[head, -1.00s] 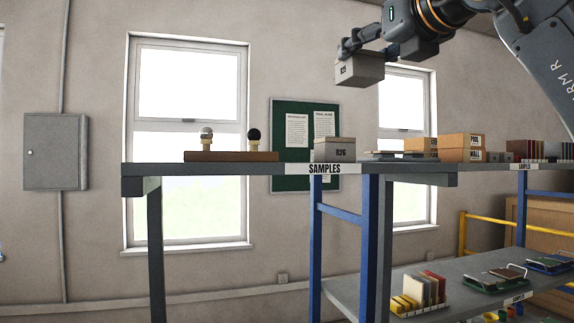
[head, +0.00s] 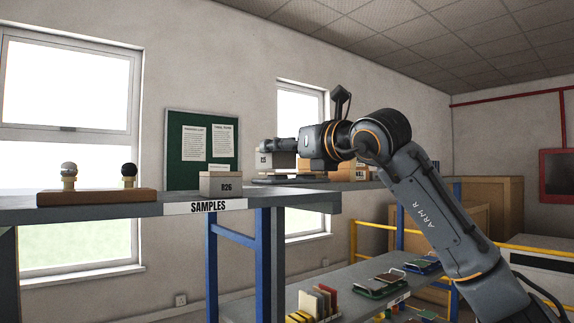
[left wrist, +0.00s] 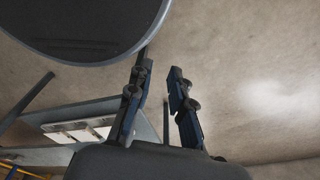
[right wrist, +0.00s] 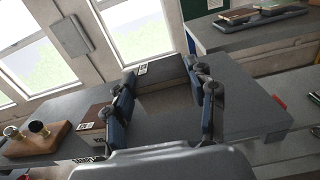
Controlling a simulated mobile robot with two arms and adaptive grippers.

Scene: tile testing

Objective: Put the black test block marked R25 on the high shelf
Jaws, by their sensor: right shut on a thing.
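The R25 block (head: 277,161), grey with a dark top, is held in my right gripper (head: 268,145) low over the high shelf (head: 105,208), behind and to the right of the R26 block (head: 220,185). Only the end of its marking shows. I cannot tell whether it touches the shelf. In the right wrist view, the fingers of my right gripper (right wrist: 163,76) are closed about a dark block (right wrist: 170,98). My left gripper (left wrist: 160,66) shows only in the left wrist view, its fingers apart and nothing between them.
A wooden stand (head: 97,197) with two knobbed pieces sits at the shelf's left. A lower shelf (head: 345,275) holds tile samples. Bare shelf top lies between the stand and R26.

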